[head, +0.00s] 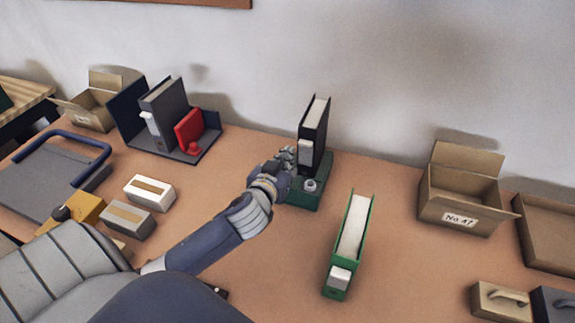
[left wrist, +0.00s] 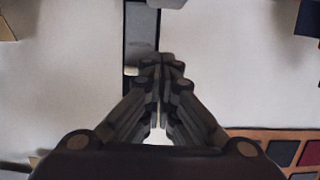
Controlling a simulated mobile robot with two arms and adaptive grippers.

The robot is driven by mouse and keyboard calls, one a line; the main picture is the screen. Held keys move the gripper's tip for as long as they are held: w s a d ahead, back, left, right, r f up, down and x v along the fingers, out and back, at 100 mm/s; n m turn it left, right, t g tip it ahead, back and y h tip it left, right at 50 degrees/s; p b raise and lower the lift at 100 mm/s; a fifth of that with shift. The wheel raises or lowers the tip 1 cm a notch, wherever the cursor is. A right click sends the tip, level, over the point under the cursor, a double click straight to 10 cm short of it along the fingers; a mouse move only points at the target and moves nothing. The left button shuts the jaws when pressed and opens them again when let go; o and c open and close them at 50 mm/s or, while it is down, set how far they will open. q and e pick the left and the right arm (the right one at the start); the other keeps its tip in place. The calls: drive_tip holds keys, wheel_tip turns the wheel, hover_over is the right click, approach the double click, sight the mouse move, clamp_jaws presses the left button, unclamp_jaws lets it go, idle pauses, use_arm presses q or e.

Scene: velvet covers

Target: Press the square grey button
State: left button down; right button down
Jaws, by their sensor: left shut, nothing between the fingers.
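A small pale grey button (head: 310,185) sits on the front of a green base (head: 304,200); it is too small to tell if it is square. A black binder (head: 314,130) with a white label stands upright on that base. My left gripper (head: 287,158) is shut and empty, just left of the binder and above the base's left side. I cannot tell if it touches either. In the left wrist view the closed fingertips (left wrist: 162,62) are in front of a dark upright strip (left wrist: 141,30), apparently the binder. My right gripper is not in view.
A green binder (head: 350,240) stands to the right front. An open carton (head: 460,195) stands right.

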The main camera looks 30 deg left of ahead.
use_arm(q)
drive_tip(key=f, duration=0.3)
drive_tip(key=shift+w+a+f, duration=0.1)
drive_tip(key=shift+w+f, duration=0.05)
drive_tip(key=shift+w, duration=0.15)
drive_tip(key=shift+f, duration=0.45)
